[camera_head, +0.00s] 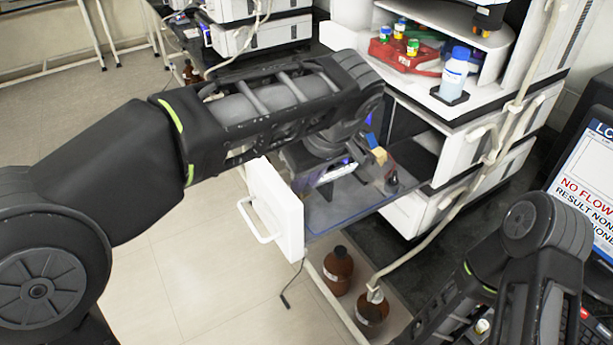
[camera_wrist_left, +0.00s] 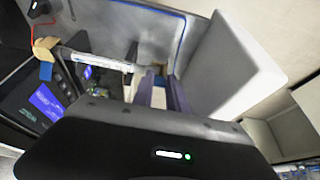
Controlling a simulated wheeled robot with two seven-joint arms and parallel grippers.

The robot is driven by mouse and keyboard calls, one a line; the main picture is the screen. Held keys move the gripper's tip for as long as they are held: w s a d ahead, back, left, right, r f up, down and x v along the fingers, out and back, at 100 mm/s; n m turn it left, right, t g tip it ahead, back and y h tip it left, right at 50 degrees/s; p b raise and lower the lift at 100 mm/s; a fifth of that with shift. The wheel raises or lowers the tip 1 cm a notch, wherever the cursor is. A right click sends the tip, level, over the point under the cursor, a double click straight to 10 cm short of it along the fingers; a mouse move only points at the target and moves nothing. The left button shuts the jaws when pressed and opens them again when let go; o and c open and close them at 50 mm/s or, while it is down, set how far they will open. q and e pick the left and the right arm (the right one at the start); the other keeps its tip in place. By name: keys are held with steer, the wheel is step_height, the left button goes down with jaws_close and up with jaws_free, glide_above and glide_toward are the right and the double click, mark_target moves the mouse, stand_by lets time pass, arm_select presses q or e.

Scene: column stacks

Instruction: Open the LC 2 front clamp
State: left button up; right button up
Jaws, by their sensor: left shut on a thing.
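The column tray (camera_head: 345,205) is pulled out of the instrument stack, with its white front panel (camera_head: 275,210) and handle facing left. A silver column (camera_wrist_left: 92,61) lies over the tray, with a tan fitting (camera_wrist_left: 45,48) at its far end; the fitting also shows in the head view (camera_head: 379,156). My left gripper (camera_wrist_left: 163,90) is over the tray beside the white panel. Its fingers are shut on a small part at the column's near end, which looks like the front clamp; the fingers mostly hide it. My right arm shows at lower right, its gripper out of view.
Brown bottles (camera_head: 338,268) stand below the tray, one with a tube in it. A blue-capped bottle (camera_head: 454,72) and a red vial rack (camera_head: 405,55) sit above on the stack. A monitor (camera_head: 588,180) stands at right.

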arm_select(q)
jaws_close()
steer(key=shift+w+a+r+g+h+p, duration=0.2)
steer(key=shift+w+r+g+h+p, duration=0.15)
steer(key=shift+p, duration=0.8)
steer(key=g+h+p, duration=0.1)
steer(key=p, duration=0.1)
steer(key=w+a+g+p, duration=0.1)
steer(key=p, duration=0.2)
steer(key=g+h+p, duration=0.1)
steer(key=g+p, duration=0.1)
steer(key=p, duration=0.1)
steer(key=shift+w+a+r+h, duration=0.2)
steer(key=shift+w+r+h, duration=0.05)
steer(key=shift+w+h, duration=0.1)
steer(key=shift+w+a+f+g+h+p, duration=0.15)
steer(key=shift+f+g+h+p, duration=0.3)
steer(key=shift+p, duration=0.6)
steer(key=shift+r, duration=0.1)
steer(key=o, duration=0.7)
jaws_free()
steer(key=shift+o, duration=0.2)
